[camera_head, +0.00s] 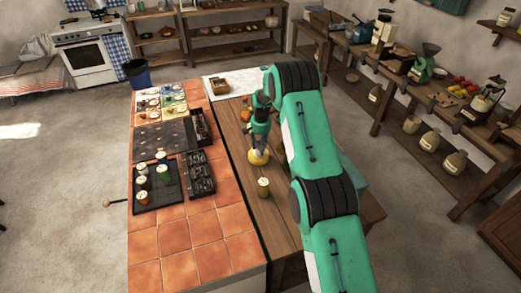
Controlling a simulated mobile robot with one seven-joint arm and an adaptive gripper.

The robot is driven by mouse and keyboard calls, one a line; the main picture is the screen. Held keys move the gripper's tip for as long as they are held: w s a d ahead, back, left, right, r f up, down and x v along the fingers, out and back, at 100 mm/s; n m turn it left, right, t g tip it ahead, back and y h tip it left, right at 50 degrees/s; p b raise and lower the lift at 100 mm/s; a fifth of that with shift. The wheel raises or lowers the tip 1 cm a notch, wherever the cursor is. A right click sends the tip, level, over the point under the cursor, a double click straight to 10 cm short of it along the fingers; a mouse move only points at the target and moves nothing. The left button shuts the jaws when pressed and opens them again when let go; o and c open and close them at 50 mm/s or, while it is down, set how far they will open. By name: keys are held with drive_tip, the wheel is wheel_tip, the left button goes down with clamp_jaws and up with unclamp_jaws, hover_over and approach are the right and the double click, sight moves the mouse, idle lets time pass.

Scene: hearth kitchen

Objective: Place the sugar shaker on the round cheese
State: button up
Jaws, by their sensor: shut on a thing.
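The round cheese (259,157) is a yellow disc on the wooden part of the island. My gripper (261,141) points down right above it and is shut. A small pale thing, which I take for the sugar shaker (254,144), shows at the jaws. It is mostly hidden by the gripper, and I cannot tell whether it touches the cheese.
A jar with a pale lid (263,187) stands on the wood in front of the cheese. An orange-brown thing (281,153) is partly hidden by my arm. A dark tray (157,187) with several jars lies on the tiles.

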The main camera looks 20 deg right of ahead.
drive_tip(key=shift+f, duration=0.9)
drive_tip(key=shift+f, duration=0.1)
drive_tip(key=o, duration=1.3)
drive_tip(key=shift+c, duration=0.2)
wheel_tip(320, 180, up, 11)
drive_tip(key=shift+d+r, duration=0.1)
drive_tip(key=shift+r, duration=0.5)
